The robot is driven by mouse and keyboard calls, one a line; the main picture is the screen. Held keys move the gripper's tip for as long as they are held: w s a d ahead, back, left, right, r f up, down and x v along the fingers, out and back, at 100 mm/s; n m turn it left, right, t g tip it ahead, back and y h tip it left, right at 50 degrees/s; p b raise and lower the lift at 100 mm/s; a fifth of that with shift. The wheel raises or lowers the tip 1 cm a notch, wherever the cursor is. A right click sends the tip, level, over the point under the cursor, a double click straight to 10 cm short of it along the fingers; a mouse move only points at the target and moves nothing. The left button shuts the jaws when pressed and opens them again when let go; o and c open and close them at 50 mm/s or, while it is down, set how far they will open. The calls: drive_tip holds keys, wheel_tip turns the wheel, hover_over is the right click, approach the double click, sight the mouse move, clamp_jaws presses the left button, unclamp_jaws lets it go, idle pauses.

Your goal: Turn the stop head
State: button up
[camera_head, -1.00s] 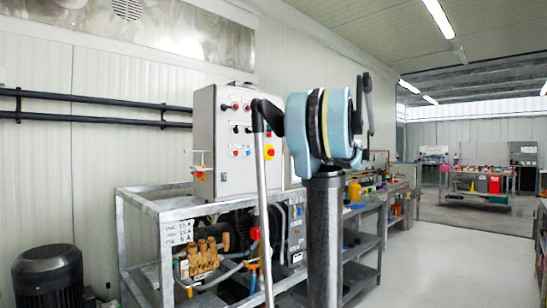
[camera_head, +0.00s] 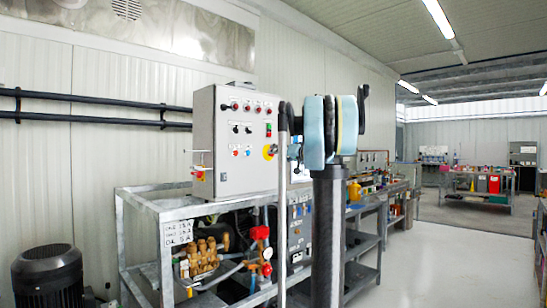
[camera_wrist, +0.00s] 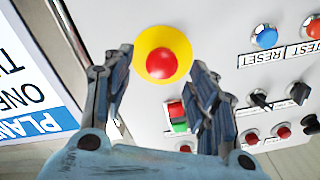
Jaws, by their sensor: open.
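The stop head is a round red button (camera_wrist: 161,66) on a yellow disc. In the wrist view it is at the upper middle, with the fingers of my gripper (camera_wrist: 159,59) on either side of it. My gripper is open, and nothing is held. The left fingertip is beside the disc's left edge and the right fingertip near its lower right; whether they touch it I cannot tell. My gripper is not clearly seen there.
The control box (camera_head: 229,175) stands on a metal frame (camera_head: 165,212). Beside the stop head are a green push button (camera_wrist: 179,126), a blue button (camera_wrist: 265,37) and black selector knobs (camera_wrist: 260,100). A black motor (camera_head: 47,277) is at lower left. Floor at right is clear.

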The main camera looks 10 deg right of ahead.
drive_tip(key=shift+x, duration=1.6)
